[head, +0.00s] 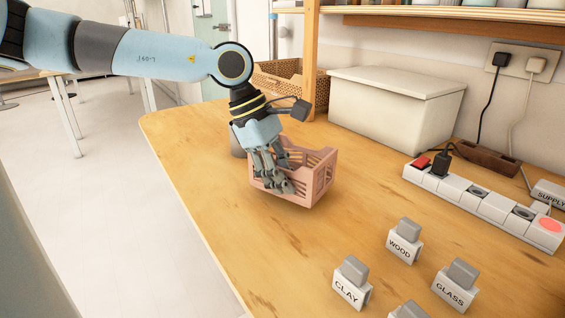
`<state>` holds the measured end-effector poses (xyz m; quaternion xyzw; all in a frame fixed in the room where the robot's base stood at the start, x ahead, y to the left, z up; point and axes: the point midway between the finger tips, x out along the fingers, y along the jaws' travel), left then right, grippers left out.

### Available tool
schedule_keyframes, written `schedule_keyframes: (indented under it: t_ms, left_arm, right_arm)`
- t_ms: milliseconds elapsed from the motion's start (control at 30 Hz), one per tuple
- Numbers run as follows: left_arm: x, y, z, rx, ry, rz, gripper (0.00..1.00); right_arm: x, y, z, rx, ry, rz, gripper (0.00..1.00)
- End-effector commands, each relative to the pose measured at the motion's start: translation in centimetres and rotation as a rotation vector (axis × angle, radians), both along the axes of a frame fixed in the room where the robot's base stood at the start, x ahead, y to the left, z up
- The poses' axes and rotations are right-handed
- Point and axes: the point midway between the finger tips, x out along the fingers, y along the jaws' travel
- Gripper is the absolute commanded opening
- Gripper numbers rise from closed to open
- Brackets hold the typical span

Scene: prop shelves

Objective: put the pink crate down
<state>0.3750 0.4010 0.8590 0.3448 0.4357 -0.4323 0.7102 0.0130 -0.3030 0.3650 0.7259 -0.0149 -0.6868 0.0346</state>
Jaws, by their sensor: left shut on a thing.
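The pink crate (318,176) is a small slatted open box in the middle of the head view, over the wooden table (215,205). My left gripper (272,180) comes down from above and is shut on the crate at its left side. The gripper's fingers hide part of the crate's near wall and inside. The crate looks slightly tilted. I cannot tell for sure whether its bottom touches the table. My right gripper does not show.
Behind stand a white lidded box (392,108) and a tan basket (285,82). A grey cylinder (237,142) is partly hidden behind my gripper. A power strip (480,205) lies at right. Labelled blocks, CLAY (350,285), WOOD (403,243) and GLASS (454,287), stand in front. Table left of them is clear.

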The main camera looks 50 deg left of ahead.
Motion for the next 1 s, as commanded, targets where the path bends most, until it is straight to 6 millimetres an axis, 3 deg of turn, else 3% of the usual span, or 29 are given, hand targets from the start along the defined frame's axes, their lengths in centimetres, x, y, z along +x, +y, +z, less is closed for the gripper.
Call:
schedule_keyframes:
  t_ms: [33, 100, 500, 700, 1000]
  left_arm:
    - [0.0, -0.1, -1.5, -0.003, 0.002, 0.002, 0.0]
    - [0.0, -0.1, -2.2, -0.002, 0.0, 0.0, 0.0]
    - [0.0, -0.1, -2.5, 0.0, 0.001, -0.001, 0.0]
    - [0.0, 0.0, -2.4, 0.0, 0.001, 0.0, 0.29]
    - [0.0, 0.0, -2.1, 0.0, 0.0, 0.0, 0.29]
  right_arm:
    - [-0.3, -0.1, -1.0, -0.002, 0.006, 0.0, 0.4]
    - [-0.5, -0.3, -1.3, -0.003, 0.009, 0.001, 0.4]
    - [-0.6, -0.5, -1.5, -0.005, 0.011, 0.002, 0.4]
    - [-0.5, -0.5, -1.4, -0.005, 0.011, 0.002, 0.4]
    - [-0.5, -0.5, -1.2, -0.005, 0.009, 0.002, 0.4]
